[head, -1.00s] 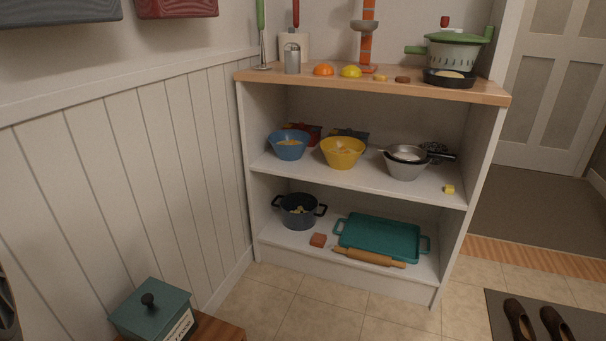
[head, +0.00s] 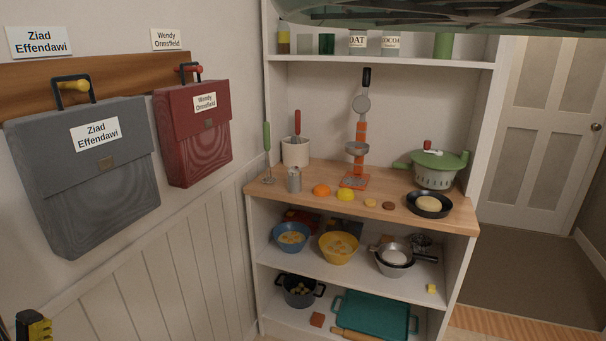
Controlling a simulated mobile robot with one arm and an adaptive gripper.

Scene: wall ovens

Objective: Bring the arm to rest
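A black and yellow piece at the bottom left corner of the head view seems to be part of my arm or gripper (head: 35,326). Only its top end shows, and the frame edge cuts off the rest. I cannot make out fingers, whether it is open or shut, or whether it holds anything. It appears in front of the white panelled wall, below the grey bag (head: 90,185).
A red bag (head: 192,135) hangs beside the grey one. The shelf unit's wooden top (head: 300,183) holds a green-lidded pot (head: 435,172), a black pan (head: 430,207) and utensils. Bowls and a teal tray (head: 372,316) sit below. A dark greenish object (head: 430,14) overhangs the top edge. Floor at right is clear.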

